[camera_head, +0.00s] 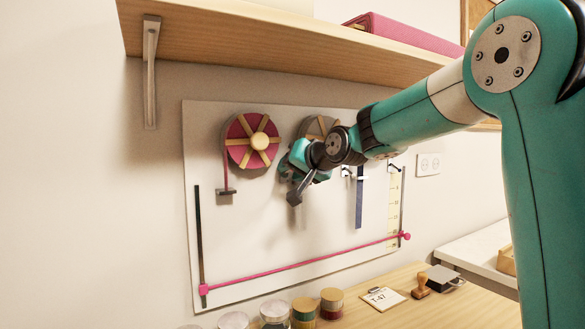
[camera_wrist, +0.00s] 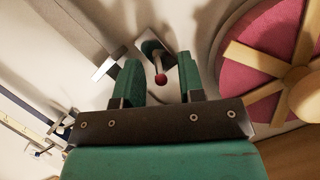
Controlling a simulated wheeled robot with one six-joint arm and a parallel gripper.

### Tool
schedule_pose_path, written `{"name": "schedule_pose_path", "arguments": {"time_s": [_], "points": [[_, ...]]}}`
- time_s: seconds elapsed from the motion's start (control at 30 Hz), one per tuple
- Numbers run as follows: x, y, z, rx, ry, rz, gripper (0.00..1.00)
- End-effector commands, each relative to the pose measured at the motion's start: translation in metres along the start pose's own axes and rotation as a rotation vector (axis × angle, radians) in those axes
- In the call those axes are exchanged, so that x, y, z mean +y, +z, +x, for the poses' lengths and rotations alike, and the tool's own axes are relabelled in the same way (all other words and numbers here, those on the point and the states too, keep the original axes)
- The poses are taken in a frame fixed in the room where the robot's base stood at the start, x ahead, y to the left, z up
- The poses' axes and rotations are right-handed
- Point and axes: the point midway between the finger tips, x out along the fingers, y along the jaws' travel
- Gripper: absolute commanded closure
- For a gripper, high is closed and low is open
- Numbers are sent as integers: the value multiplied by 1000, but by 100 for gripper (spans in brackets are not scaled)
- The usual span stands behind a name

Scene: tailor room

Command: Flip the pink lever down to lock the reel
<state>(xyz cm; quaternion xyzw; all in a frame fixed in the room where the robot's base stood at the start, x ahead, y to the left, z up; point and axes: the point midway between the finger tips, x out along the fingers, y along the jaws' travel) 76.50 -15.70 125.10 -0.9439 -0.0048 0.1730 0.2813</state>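My gripper (camera_wrist: 160,76) is open, with one green finger on each side of the ball and visible gaps to both. The pink reel (camera_wrist: 265,50) with tan spokes is right of the gripper in the wrist view. In the head view, the pink reel (camera_head: 237,130) is on the white wall panel, left of my gripper (camera_head: 292,166). There the lever is hidden by my gripper and arm.
A grey reel (camera_head: 316,127) is partly behind my arm. A wooden shelf (camera_head: 250,40) overhangs the panel (camera_head: 300,240). A pink bar (camera_head: 300,265) crosses its lower part. Jars (camera_head: 304,310), a tag card (camera_head: 383,298) and a stamp (camera_head: 421,287) stand on the table below.

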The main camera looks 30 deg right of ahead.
Motion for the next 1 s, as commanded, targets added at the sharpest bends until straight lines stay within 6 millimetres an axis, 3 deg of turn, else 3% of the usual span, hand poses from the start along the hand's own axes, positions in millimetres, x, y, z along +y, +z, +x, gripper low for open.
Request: {"name": "schedule_pose_path", "arguments": {"time_s": [0.17, 0.33, 0.67, 1.0], "points": [[0, 0, 0, 0, 0, 0, 64], [0, 0, 0, 0, 0, 0, 100], [2, 3, 0, 17, -11, -2, 100], [12, 16, 3, 163, -100, -22, 100]]}}
